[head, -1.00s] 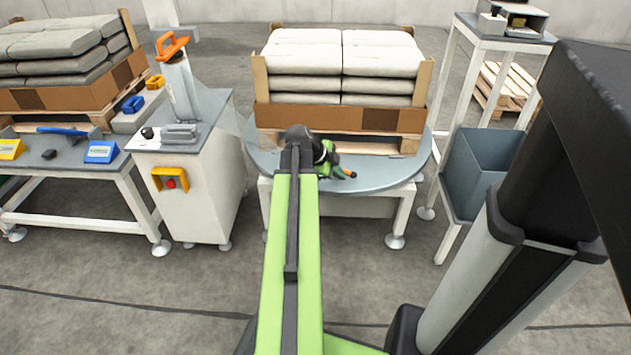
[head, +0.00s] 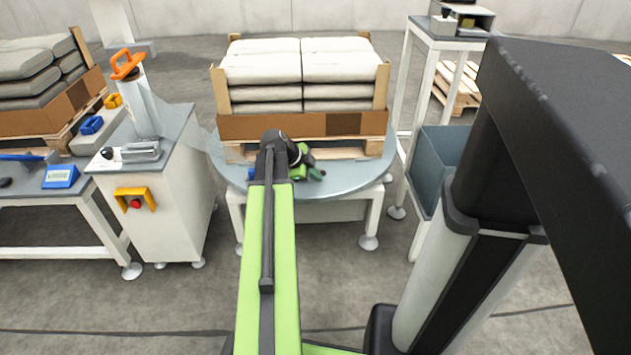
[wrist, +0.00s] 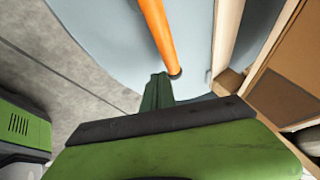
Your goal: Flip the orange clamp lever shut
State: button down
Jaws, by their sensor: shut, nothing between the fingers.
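The orange clamp lever (wrist: 157,34) shows in the wrist view as a long bar running from the top edge down to a dark round end over the pale round table. In the head view I cannot make it out; my arm may hide it. My gripper (wrist: 158,78) has its dark green fingers together, with nothing between them. Its tips appear close beside the lever's lower end; I cannot tell whether they touch. In the head view my gripper (head: 317,174) is over the front of the round table (head: 345,185), pointing right.
A pallet of pale sacks (head: 305,75) with a brown cardboard edge stands on the round table, just behind my gripper. A white cabinet (head: 160,200) stands left, with an orange-handled roll (head: 127,66) on it. A grey bin (head: 440,165) is at right. Floor in front is open.

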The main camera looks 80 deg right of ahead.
jog(key=shift+a, duration=0.15)
jog(key=shift+a, duration=0.25)
jog(key=w+a+r+p, duration=0.1)
jog(key=a+r+p, duration=0.7)
jog(key=shift+w+a, duration=0.25)
jog(key=shift+a, duration=0.05)
jog(key=shift+w, duration=0.1)
